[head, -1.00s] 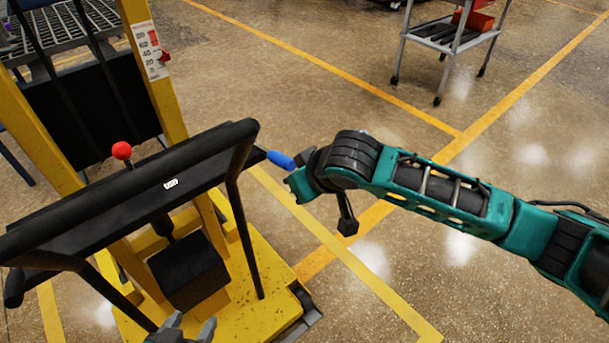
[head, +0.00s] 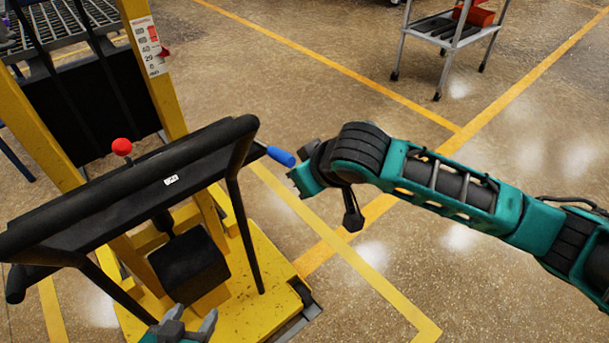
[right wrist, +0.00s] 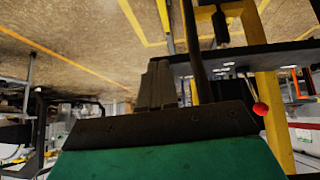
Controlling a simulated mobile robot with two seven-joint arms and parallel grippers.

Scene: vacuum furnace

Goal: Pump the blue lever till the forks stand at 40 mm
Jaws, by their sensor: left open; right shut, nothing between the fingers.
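The blue lever (head: 281,156) sticks out to the right from the black handle frame of the yellow lift. My right gripper (head: 310,150) is just right of the lever's tip, apart from it in the picture. Its fingers (right wrist: 157,85) look closed in the right wrist view, where the blue lever does not show. My left gripper (head: 192,324) is open and empty at the bottom edge, in front of the lift's base. The height scale (head: 150,45) is on the mast, with a red pointer (head: 165,52) at its right edge, around the 40 mark. The forks cannot be made out.
A red knob (head: 122,147) stands behind the black push bar (head: 140,175); it also shows in the right wrist view (right wrist: 260,108). The yellow base (head: 245,275) is below. A grey trolley (head: 445,45) with red items stands at the back. The floor between is clear.

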